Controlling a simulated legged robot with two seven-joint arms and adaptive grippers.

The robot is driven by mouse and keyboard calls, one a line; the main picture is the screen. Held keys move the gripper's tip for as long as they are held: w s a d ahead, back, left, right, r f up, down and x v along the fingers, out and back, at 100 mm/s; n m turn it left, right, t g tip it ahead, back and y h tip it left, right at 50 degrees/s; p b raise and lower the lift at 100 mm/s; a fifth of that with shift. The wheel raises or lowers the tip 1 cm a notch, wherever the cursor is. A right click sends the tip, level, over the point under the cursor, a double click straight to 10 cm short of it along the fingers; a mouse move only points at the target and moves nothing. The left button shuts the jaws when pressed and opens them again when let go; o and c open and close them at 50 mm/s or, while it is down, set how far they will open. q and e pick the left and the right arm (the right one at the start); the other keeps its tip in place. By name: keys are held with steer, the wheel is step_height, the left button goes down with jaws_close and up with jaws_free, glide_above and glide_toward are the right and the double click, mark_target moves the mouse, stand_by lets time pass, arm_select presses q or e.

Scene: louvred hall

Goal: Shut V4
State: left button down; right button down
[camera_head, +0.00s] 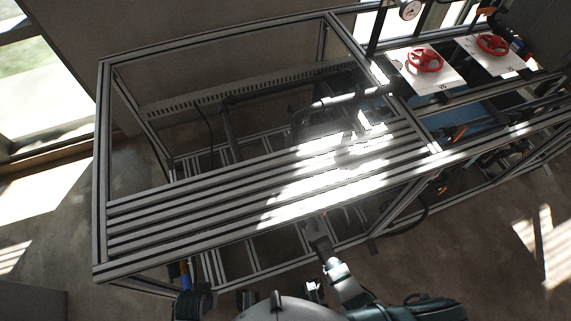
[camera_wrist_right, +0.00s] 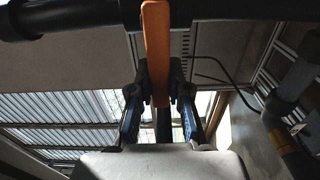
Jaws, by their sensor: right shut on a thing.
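In the right wrist view, my right gripper (camera_wrist_right: 160,92) is shut on an orange lever handle (camera_wrist_right: 156,45), with one finger on each side of it. The lever points up in the picture and reaches across a dark pipe (camera_wrist_right: 75,13). In the head view my right gripper (camera_head: 315,228) is at the near side of the frame rig, below the slatted top, and the lever is too small to make out there. No V4 label is readable, so I cannot tell which valve this is. My left gripper cannot be made out in the head view.
The aluminium frame rig (camera_head: 100,180) fills the middle, with bars close around my right arm. Two red handwheels (camera_head: 425,61) (camera_head: 492,45) sit on white plates at the upper right, near a gauge (camera_head: 410,9). Bare floor (camera_head: 480,240) lies at the right.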

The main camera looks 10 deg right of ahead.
arm_select(q)
steer(key=shift+w+r, duration=0.2)
steer(key=shift+w, duration=0.1)
arm_select(e)
steer(key=c, duration=1.1)
jaws_free()
steer(key=shift+f, duration=0.1)
arm_select(q)
steer(key=shift+s+d, duration=0.1)
arm_select(e)
steer(key=shift+s, duration=0.1)
steer(key=s, duration=0.4)
steer(key=s+d, duration=0.1)
steer(key=s, duration=0.2)
steer(key=s+d, duration=0.1)
steer(key=s, duration=0.3)
steer(key=shift+s+d, duration=0.15)
steer(key=shift+s, duration=0.15)
